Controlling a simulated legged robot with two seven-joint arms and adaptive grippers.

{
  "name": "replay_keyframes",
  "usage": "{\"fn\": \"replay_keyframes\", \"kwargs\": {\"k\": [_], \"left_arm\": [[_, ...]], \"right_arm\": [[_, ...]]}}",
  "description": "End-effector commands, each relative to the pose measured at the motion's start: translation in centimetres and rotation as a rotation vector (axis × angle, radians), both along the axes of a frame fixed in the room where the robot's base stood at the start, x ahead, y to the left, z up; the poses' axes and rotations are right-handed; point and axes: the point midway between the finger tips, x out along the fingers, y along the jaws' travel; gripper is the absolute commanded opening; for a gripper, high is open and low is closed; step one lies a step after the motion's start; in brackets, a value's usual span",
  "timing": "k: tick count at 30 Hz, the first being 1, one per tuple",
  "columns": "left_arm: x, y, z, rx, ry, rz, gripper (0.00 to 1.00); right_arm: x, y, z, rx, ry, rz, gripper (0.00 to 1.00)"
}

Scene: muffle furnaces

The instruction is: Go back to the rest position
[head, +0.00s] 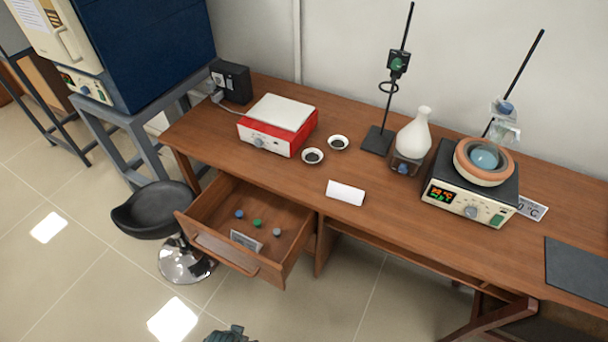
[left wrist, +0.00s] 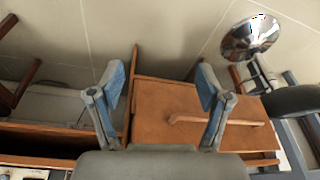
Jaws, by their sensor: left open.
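My left gripper (left wrist: 160,84) is open in the left wrist view, with its two blue-grey fingers apart and nothing between them. The tip of a dark gripper, which looks like my left one (head: 230,333), shows at the bottom edge of the head view, in front of the drawer and apart from it. The wooden drawer (head: 225,255) stands pulled out under the desk; its front also shows behind the fingers in the left wrist view (left wrist: 165,140). My right gripper is not in view.
The desk (head: 375,225) carries a red-and-white device (head: 278,122), two small dishes, a white flask (head: 414,135) and a heater (head: 470,190) with a bowl. The drawer holds small blue, green and grey pieces and a card. A black stool (head: 155,210) stands left of the drawer.

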Motion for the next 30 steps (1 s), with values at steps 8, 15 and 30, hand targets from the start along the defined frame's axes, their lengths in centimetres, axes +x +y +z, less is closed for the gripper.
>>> {"fn": "replay_keyframes", "kwargs": {"k": [8,15,30], "left_arm": [[-0.4,-0.2,-9.7,0.002,0.045,-0.009,0.77],[-3.5,0.1,-20.4,0.005,0.09,-0.018,0.77],[-5.6,0.3,-24.4,0.005,0.104,-0.022,0.77]], "right_arm": [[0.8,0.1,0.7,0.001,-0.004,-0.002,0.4],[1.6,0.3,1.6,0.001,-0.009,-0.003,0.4],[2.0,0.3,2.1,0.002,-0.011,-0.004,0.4]]}}
